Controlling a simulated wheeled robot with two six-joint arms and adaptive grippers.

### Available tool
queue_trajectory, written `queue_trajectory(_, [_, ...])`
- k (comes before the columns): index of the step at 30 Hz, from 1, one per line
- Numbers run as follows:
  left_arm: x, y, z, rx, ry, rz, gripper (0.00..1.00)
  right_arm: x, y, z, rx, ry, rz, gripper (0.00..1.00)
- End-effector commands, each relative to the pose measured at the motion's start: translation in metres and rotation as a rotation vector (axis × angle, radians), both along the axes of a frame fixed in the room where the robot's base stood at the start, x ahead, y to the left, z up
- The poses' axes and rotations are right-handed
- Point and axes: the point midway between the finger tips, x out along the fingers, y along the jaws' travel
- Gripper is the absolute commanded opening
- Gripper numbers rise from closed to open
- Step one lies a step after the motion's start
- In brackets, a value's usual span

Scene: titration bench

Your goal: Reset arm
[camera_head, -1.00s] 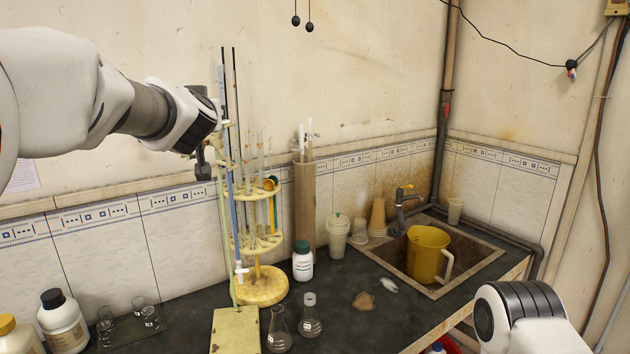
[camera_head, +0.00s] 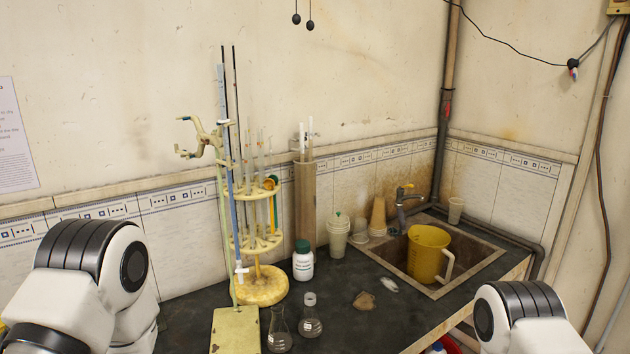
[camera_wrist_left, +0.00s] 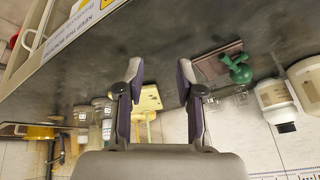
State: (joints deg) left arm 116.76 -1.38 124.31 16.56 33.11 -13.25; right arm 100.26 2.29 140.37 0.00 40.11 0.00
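My left arm is folded back at the lower left of the head view, and its gripper is outside that view. In the left wrist view my left gripper (camera_wrist_left: 161,88) has its two fingers apart, with nothing between them. My right arm shows at the lower right of the head view, but its gripper is out of frame. The burette stand (camera_head: 236,332) holds a burette (camera_head: 232,200) upright, with a pale clamp (camera_head: 203,140) reaching left. Two conical flasks, one left (camera_head: 279,332) and one right (camera_head: 310,320), stand beside the stand's base.
A round pipette rack (camera_head: 262,286) and a white bottle with a green cap (camera_head: 303,264) stand behind the flasks. A yellow jug (camera_head: 426,254) sits in the sink (camera_head: 484,256) at right. Bottles (camera_wrist_left: 282,102) also show in the left wrist view.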

Motion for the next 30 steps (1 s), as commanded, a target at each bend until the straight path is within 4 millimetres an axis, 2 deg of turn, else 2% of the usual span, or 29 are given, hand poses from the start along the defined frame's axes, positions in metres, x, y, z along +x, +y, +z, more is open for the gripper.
queue_trajectory(1, [-0.035,-0.001,-0.020,-0.019,0.070,-0.002,0.36,0.000,0.000,0.000,0.000,0.000,0.000,0.40])
queue_trajectory(3, [-0.076,-0.004,-0.039,-0.046,0.147,-0.004,0.36,0.000,0.000,0.000,0.000,0.000,0.000,0.40])
queue_trajectory(6, [-0.130,-0.009,-0.057,-0.087,0.247,-0.003,0.36,0.000,0.000,0.000,0.000,0.000,0.000,0.40])
queue_trajectory(13, [-0.237,-0.023,-0.074,-0.180,0.447,0.017,0.36,0.000,0.000,-0.002,0.000,0.000,0.000,0.40])
queue_trajectory(14, [-0.230,-0.023,-0.097,-0.177,0.432,0.016,0.36,0.001,0.000,-0.025,0.000,-0.002,0.000,0.40])
queue_trajectory(15, [-0.228,-0.023,-0.111,-0.175,0.428,0.015,0.36,0.001,0.000,-0.039,0.000,-0.002,0.000,0.40])
queue_trajectory(22, [-0.227,-0.022,-0.178,-0.174,0.428,0.015,0.36,0.000,0.000,-0.106,0.000,0.000,0.000,0.40])
queue_trajectory(26, [-0.226,-0.022,-0.197,-0.174,0.427,0.014,0.36,0.000,0.000,-0.126,0.000,0.000,0.000,0.40])
queue_trajectory(30, [-0.226,-0.022,-0.194,-0.173,0.426,0.015,0.36,0.000,0.000,-0.123,0.000,0.000,0.000,0.40])
